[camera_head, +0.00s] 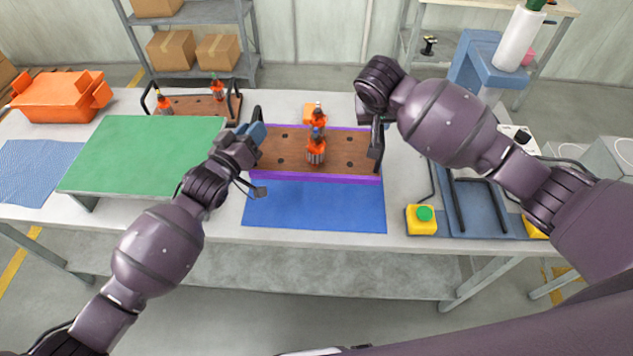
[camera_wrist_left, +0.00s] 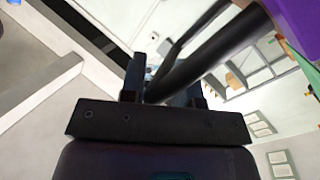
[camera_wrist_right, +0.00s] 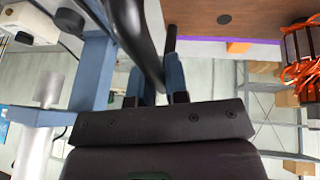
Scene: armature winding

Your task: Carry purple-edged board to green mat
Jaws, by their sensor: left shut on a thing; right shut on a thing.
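The purple-edged board (camera_head: 345,158) is brown with black handles at both ends, and it carries orange-wound armatures (camera_head: 316,148). It appears over the blue mat's (camera_head: 315,208) far part. My left gripper (camera_head: 257,133) is shut on the board's left handle; the black handle bar (camera_wrist_left: 215,52) crosses its fingers in the left wrist view. My right gripper (camera_head: 375,122) is at the right handle, partly hidden by my arm; the right wrist view shows the handle bar (camera_wrist_right: 138,45) between its fingers. The green mat (camera_head: 145,153) lies bare on a raised plate to the left.
Another brown board (camera_head: 195,106) with armatures stands behind the green mat. An orange bin (camera_head: 62,97) and a blue patterned mat (camera_head: 35,170) are at the far left. A yellow box with a green button (camera_head: 423,218) and a blue fixture (camera_head: 478,208) stand right.

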